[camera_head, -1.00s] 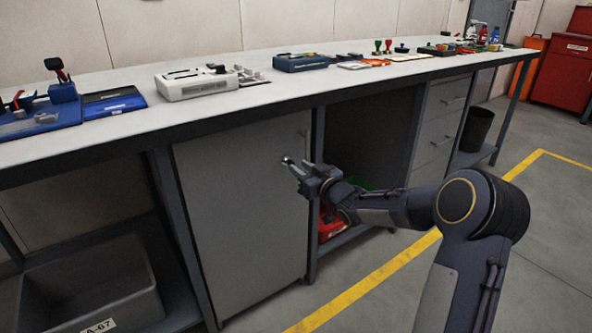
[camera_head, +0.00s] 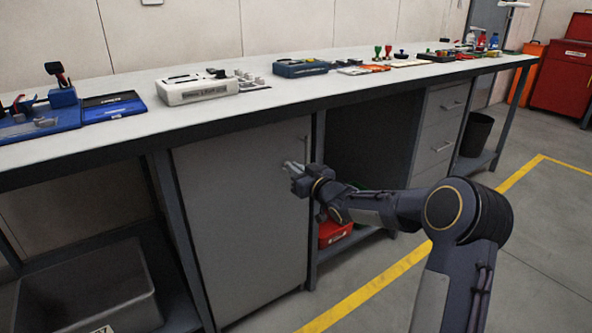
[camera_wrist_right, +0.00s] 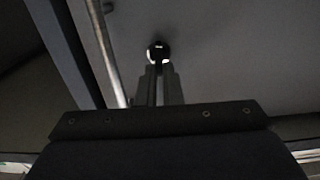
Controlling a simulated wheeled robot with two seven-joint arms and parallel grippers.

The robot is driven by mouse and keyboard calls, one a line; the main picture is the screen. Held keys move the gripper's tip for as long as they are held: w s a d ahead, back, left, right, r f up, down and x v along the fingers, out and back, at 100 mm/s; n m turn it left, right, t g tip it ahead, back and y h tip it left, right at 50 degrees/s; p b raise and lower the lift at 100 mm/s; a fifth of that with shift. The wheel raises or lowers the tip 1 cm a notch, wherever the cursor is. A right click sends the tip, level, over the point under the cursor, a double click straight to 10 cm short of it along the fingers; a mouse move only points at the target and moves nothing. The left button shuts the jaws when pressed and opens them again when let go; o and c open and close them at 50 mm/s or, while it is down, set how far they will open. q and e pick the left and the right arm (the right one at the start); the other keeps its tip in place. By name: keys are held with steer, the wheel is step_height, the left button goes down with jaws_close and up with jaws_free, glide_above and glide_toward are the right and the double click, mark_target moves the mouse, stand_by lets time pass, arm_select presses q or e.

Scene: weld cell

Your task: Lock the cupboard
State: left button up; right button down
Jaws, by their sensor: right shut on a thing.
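The grey cupboard door (camera_head: 240,225) is flush in its frame under the workbench. In the head view my right gripper (camera_head: 287,166) is at the door's upper right part, just left of the bar handle (camera_head: 306,150). In the right wrist view, the fingers (camera_wrist_right: 159,86) are shut on a small dark round knob-like lock piece (camera_wrist_right: 159,52) with bright spots, against the door face. The bar handle also shows there (camera_wrist_right: 104,50), to the left of the fingers and apart from them. The fingers hide part of the lock piece. My left gripper is not in view.
The workbench top (camera_head: 130,128) carries a white device (camera_head: 197,90), blue cases and several small tools. A red box (camera_head: 335,232) sits on the open shelf right of the cupboard. A grey bin (camera_head: 85,285) stands at lower left. The floor in front is clear.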

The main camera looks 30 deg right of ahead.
steer(key=m+p, duration=0.2)
steer(key=shift+d+r+p, duration=0.1)
steer(key=shift+r+p, duration=0.1)
steer(key=shift+p, duration=0.1)
steer(key=m+p, duration=0.3)
steer(key=shift+d+f, duration=0.1)
steer(key=shift+d, duration=0.1)
steer(key=shift+d+f+m+p, duration=0.1)
steer(key=shift+f+m+p, duration=0.15)
steer(key=shift+m+p, duration=1.3)
steer(key=shift+d+f+m+p, duration=0.1)
steer(key=shift+f+m+p, duration=0.2)
steer(key=shift+m, duration=2.5)
steer(key=shift+d+f+m+p, duration=0.15)
steer(key=shift+m+p, duration=0.85)
steer(key=shift+m, duration=1.15)
steer(key=shift+a, duration=0.1)
